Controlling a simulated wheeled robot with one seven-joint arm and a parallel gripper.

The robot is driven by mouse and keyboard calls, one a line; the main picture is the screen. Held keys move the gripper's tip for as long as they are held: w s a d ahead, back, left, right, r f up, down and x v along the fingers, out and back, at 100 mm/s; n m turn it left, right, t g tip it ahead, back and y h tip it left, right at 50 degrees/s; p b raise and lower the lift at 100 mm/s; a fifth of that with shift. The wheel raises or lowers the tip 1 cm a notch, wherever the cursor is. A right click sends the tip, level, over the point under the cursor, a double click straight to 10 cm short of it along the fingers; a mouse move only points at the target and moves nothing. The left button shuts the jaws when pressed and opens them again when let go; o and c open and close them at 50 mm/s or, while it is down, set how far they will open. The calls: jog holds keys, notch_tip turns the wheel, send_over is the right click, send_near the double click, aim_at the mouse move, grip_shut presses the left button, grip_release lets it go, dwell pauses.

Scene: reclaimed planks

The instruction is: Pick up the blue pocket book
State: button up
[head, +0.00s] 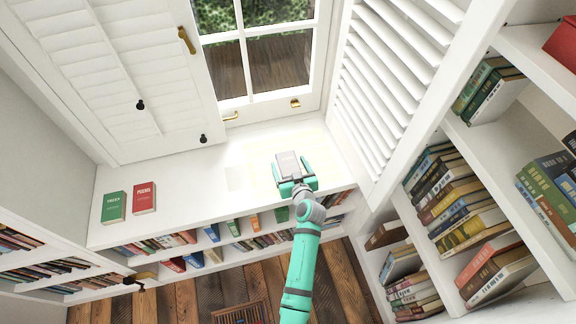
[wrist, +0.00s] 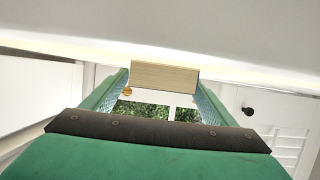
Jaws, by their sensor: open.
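A small book (head: 288,162) with a greyish cover and faint lettering is on the white window ledge (head: 255,150). No clearly blue book shows on the ledge. My gripper (head: 292,170) is open at the near end of this grey book, with a teal finger at each side. In the wrist view, the book's pale page edge (wrist: 165,77) lies between the two fingertips, close to both; I cannot tell whether either touches it. A green book (head: 115,207) and a red book (head: 144,198) lie on the ledge's left part.
Louvred white shutters (head: 385,85) stand right of the ledge, and a window (head: 260,55) is behind it. Bookshelves (head: 455,195) rise at the right, with low shelves of books (head: 240,242) below the ledge. The ledge's middle is clear.

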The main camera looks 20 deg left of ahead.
jog(key=shift+w+a+f, duration=0.15)
jog(key=shift+w+a, duration=0.15)
jog(key=shift+w, duration=0.2)
jog(key=c, duration=1.2)
